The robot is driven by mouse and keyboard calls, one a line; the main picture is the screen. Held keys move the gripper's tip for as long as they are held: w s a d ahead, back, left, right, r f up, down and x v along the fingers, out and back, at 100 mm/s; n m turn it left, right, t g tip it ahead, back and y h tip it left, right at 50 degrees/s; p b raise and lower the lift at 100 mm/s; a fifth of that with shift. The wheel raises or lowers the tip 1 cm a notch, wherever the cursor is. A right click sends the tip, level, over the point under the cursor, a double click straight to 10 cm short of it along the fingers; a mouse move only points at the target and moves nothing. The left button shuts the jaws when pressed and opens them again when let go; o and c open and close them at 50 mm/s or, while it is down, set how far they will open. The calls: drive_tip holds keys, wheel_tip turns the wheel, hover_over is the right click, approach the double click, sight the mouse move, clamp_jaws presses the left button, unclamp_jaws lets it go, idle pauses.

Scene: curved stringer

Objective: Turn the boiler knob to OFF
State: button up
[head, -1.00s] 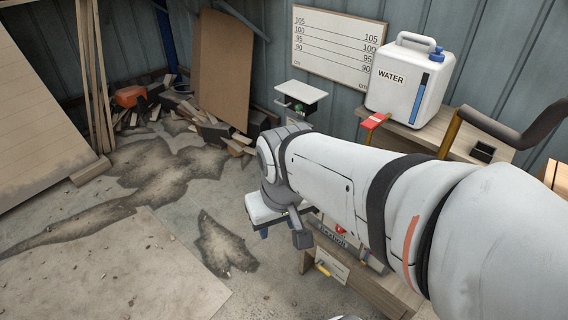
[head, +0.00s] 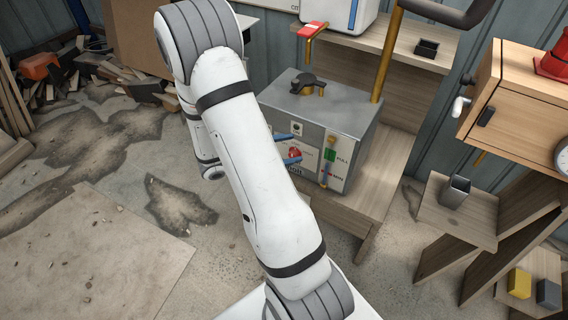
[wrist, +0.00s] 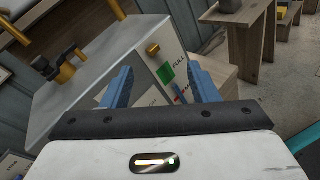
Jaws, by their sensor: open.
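The boiler is a grey metal box (head: 335,101) on a wooden bench, and its top also shows in the wrist view (wrist: 90,65). A red round part (head: 295,153), probably the knob, shows on its front panel; my arm partly hides this panel. I cannot read the knob's setting. My gripper (head: 289,149) is open, its two blue fingers in front of the panel near the red part. In the wrist view, the open gripper (wrist: 160,86) points at the panel, with a green patch (wrist: 166,74) between the fingers. Contact cannot be told.
On the panel are a gauge marked FULL (head: 330,154) and red lettering. A black handle (head: 308,82) and a brass pipe (head: 387,52) rise at the boiler's top and side. A wooden cabinet (head: 515,98) and a small shelf with a grey cup (head: 454,192) stand right.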

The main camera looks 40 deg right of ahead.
drive_tip(key=w+d+f+n+t+h+b, duration=0.15)
drive_tip(key=w+f+n+t, duration=0.25)
drive_tip(key=f, duration=0.5)
drive_tip(key=n+t+b, duration=0.3)
drive_tip(key=n+t, duration=0.2)
drive_tip(key=n, duration=0.1)
approach(294, 154)
drive_tip(key=f, duration=0.2)
drive_tip(key=x, duration=0.7)
drive_tip(key=shift+w+d, duration=0.25)
drive_tip(key=shift+w, duration=0.2)
drive_tip(key=shift+r, duration=0.1)
drive_tip(key=shift+c, duration=0.3)
drive_tip(key=c, duration=0.9)
